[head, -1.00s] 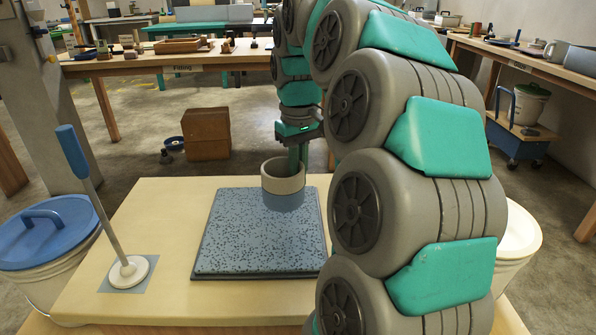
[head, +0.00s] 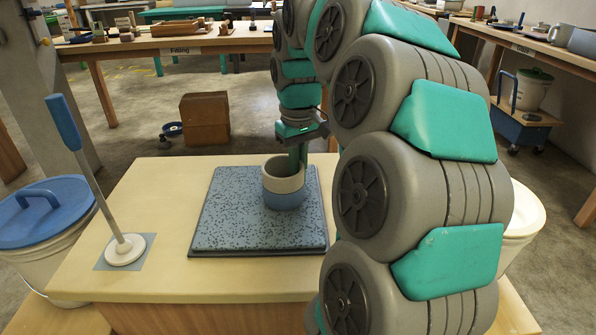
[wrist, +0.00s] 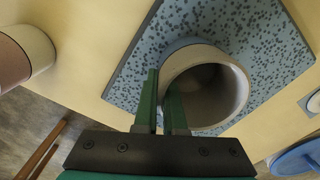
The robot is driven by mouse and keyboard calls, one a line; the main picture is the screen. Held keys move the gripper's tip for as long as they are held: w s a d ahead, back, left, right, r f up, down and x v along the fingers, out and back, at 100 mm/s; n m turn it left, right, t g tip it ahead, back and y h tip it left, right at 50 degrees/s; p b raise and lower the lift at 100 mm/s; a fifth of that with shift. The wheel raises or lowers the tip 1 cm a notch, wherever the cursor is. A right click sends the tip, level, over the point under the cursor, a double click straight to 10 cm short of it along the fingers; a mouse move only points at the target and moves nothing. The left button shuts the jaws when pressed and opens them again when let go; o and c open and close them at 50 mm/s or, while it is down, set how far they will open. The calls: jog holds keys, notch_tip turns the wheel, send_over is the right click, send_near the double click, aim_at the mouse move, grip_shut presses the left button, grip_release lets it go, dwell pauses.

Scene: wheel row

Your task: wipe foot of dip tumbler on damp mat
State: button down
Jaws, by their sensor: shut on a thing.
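The dip tumbler (head: 284,188) is a cup with a cream upper part and a blue lower part. It stands upright on the speckled blue damp mat (head: 232,228), near the mat's far right. My gripper (head: 299,158) is shut on the tumbler's wall at the rim, with one green finger inside the cup and one outside. In the wrist view my gripper (wrist: 163,105) straddles the wall of the tumbler (wrist: 222,90), over the mat (wrist: 262,38). The foot looks to be on the mat, but its underside is hidden.
A blue-handled plunger-like tool (head: 125,250) stands on a small grey-blue square left of the mat. A blue-lidded bucket (head: 50,235) is at the left and a white bucket (head: 522,220) at the right, behind my arm. The table front is clear.

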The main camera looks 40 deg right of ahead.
aim_at(283, 174)
jog(key=shift+f, duration=0.25)
dwell(0.4)
